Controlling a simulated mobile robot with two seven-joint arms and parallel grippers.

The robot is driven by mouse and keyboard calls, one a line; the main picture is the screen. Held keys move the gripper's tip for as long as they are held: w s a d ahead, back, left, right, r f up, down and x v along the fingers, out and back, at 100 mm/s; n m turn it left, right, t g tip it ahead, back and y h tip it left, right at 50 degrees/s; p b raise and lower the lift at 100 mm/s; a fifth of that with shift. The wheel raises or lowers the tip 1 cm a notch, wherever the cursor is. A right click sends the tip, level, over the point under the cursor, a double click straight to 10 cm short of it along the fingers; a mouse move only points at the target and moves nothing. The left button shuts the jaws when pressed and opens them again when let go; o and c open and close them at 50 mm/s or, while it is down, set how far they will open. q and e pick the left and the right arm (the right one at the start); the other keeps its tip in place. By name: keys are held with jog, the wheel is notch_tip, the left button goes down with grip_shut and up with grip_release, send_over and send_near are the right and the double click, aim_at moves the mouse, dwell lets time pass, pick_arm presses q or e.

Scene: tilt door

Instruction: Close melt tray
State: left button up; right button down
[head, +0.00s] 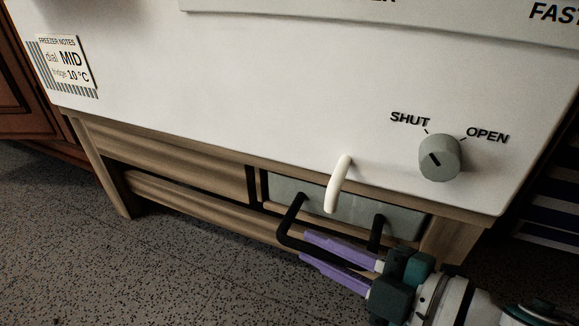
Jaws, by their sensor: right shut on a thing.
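The melt tray (345,210) shows as a grey-green front in an opening of the wooden frame, low under the white freezer body. A black bar handle (284,229) sticks out from its front toward me. My right gripper (306,247) comes in from the lower right, with its purple fingers shut on the handle, one on each side of the bar. The fingers and wrist hide part of the bar. How far out the tray stands is hard to tell. My left gripper is not in view.
A white curved spout (338,183) hangs just in front of the tray's upper edge. A grey knob (439,158) marked SHUT and OPEN sits above right. A notes label (68,64) is at upper left. The speckled floor (150,270) is clear at lower left.

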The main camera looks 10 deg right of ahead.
jog(key=c, duration=1.2)
grip_release()
jog(key=shift+s+a, duration=0.1)
jog(key=shift+c, duration=0.2)
jog(key=shift+o, duration=0.7)
jog(key=shift+s+a, duration=0.15)
jog(key=shift+s, duration=0.05)
jog(key=shift+o, duration=0.8)
jog(key=shift+s, duration=0.15)
jog(key=shift+o, duration=0.5)
jog(key=shift+w, duration=0.2)
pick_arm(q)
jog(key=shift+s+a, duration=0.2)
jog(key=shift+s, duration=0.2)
pick_arm(e)
jog(key=shift+d, duration=0.2)
jog(key=shift+s+d+r+p, duration=0.15)
jog(key=shift+s+p, duration=0.15)
jog(key=shift+p, duration=0.05)
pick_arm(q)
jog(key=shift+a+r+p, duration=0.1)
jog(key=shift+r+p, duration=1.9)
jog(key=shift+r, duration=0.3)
pick_arm(e)
jog(key=v, duration=0.9)
